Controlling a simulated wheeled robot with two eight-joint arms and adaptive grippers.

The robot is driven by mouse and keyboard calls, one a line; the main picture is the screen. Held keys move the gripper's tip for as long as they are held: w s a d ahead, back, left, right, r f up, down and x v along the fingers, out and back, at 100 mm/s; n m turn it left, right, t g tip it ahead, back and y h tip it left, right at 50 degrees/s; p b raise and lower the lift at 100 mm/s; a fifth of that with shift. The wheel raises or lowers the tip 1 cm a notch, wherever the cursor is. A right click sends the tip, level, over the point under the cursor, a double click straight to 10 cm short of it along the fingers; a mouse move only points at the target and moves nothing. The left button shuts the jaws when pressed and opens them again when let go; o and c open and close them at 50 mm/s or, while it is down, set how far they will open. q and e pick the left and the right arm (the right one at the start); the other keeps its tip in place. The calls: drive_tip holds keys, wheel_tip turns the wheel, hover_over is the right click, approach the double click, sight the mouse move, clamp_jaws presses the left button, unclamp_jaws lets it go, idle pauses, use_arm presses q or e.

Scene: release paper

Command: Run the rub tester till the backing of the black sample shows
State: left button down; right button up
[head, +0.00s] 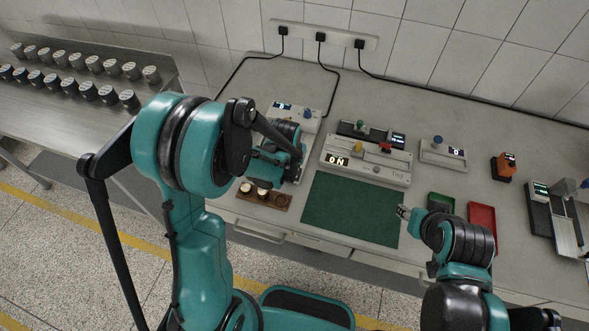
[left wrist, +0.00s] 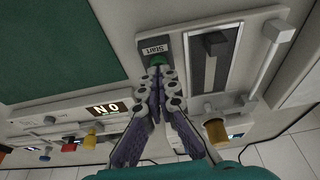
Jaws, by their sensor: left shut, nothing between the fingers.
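In the left wrist view my left gripper (left wrist: 157,78) is shut and empty. Its fingertips are at the green button (left wrist: 158,61) beside the "Start" label on a pale machine, apparently the rub tester (left wrist: 185,32). I cannot tell if the button is pressed. A dark strip (left wrist: 203,70), possibly the black sample, lies in the machine's recess with a grey block over part of it. In the head view my left arm hides much of this machine. My right gripper (head: 404,212) is over the green mat's right edge; its finger state is unclear.
The green mat (head: 345,207) is bare. A device (head: 368,172) reading "ON" stands behind it. A green tray (head: 441,203) and red tray (head: 482,220) lie to the right. A wooden holder (head: 284,203) with small cups is by the front edge. Several jars stand on a left shelf.

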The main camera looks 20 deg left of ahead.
use_arm(q)
drive_tip(key=shift+f+b, duration=0.3)
drive_tip(key=shift+f, duration=0.05)
drive_tip(key=shift+r, duration=0.1)
wheel_tip(320, 180, up, 7)
drive_tip(key=s+d+p, duration=0.2)
drive_tip(key=p, duration=0.3)
idle(0.4)
idle(0.4)
